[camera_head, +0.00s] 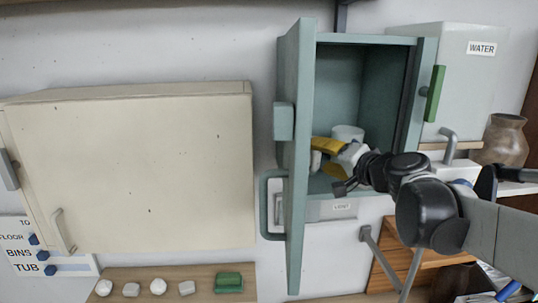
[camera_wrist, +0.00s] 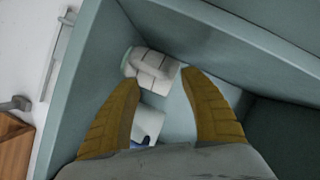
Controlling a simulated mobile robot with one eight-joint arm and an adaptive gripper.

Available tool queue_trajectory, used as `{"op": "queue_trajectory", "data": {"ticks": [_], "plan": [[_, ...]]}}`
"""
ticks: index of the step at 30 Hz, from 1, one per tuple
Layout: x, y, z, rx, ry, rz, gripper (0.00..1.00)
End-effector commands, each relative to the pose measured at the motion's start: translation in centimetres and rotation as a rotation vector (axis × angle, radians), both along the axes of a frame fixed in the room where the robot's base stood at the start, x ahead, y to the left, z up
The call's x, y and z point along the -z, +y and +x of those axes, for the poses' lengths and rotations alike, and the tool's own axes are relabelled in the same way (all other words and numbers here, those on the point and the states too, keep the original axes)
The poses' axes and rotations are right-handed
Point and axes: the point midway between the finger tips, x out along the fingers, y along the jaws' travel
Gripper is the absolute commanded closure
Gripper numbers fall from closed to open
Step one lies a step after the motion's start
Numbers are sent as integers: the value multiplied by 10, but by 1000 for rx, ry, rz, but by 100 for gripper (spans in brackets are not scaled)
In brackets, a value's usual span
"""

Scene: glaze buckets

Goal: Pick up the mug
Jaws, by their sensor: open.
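My gripper (camera_wrist: 160,105) reaches into the open cabinet from the right, its two yellow fingers apart. In the head view my gripper (camera_head: 314,145) points left, inside the cabinet. A white rounded thing with a greenish edge, seemingly the mug (camera_wrist: 152,66), lies ahead of and partly between the fingertips in the wrist view. A second white thing (camera_wrist: 148,124) with a blue patch shows nearer the palm, between the fingers and partly hidden. In the head view a white round vessel (camera_head: 348,132) stands behind my gripper. I cannot tell which white thing matches across views.
The teal cabinet door (camera_head: 301,150) stands open at the left of the opening, close to my fingers. A box marked WATER (camera_head: 455,70) is at the right, with a brown jar (camera_head: 503,140) beside it.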

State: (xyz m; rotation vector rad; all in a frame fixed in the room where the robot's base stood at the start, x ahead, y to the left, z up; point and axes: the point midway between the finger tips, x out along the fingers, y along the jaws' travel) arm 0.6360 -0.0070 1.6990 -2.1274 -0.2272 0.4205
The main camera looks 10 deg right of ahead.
Motion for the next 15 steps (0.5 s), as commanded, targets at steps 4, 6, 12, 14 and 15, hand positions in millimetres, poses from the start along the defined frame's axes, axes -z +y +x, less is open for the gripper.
{"op": "queue_trajectory", "data": {"ticks": [4,6,12,14,15], "plan": [[3,7,19,-2,1,-1,48],[5,8,23,0,0,-1,48],[6,8,24,1,1,0,48],[6,8,24,1,1,0,56],[6,8,24,1,1,0,68]]}}
